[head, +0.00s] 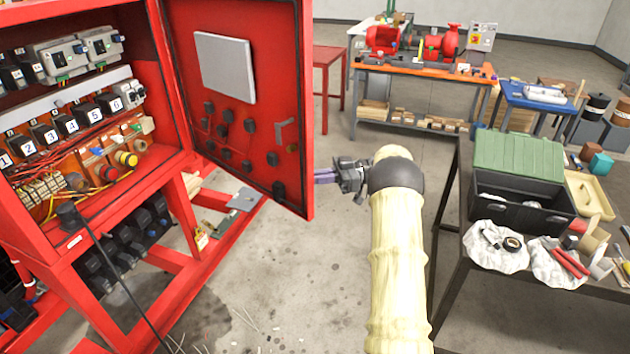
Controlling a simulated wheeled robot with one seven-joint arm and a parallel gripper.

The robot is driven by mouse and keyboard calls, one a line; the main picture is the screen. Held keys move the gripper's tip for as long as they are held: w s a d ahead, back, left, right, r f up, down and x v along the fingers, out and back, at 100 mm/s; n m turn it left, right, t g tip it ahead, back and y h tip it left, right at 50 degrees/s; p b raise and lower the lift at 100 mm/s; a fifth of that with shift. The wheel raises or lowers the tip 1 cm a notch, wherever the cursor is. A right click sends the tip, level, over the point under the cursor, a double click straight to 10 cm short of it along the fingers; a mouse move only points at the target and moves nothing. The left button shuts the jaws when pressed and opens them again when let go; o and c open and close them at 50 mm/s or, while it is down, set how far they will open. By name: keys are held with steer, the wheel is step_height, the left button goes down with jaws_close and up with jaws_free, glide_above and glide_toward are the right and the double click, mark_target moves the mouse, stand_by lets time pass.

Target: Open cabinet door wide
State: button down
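The red cabinet (160,75) stands at the left with its inside showing: numbered breakers, wiring and terminals. Its red door (250,120) is swung open toward the right, with its inner face, a pale plate and several black fittings in view. A small grey latch (285,130) sits near the door's free edge. My gripper (328,177) is just right of the door's lower free edge, pointing left at it. Its fingertips are near or partly behind the door edge; I cannot tell if they touch it. The finger gap is too small to judge.
A dark table (455,270) with a green-lidded toolbox (520,180) and tools stands at the right. An orange workbench (425,70) with red pumps and a blue table (540,100) stand behind.

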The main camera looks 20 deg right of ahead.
steer(key=shift+w+d+r+n+g, duration=0.1)
steer(key=shift+w+d+n+g, duration=0.1)
steer(key=shift+w+d+g, duration=0.3)
steer(key=shift+w+d+r+n+g, duration=0.1)
steer(key=shift+w+d+n, duration=0.15)
steer(key=shift+w, duration=0.45)
steer(key=c, duration=1.6)
jaws_free()
steer(key=shift+w+a+f, duration=0.1)
steer(key=shift+w, duration=0.05)
steer(key=shift+o, duration=0.5)
steer(key=shift+w+a+f, duration=0.15)
steer(key=shift+w+a, duration=0.05)
steer(key=shift+w, duration=0.05)
steer(key=shift+s+d, duration=0.1)
steer(key=shift+d, duration=0.05)
steer(key=shift+d, duration=0.2)
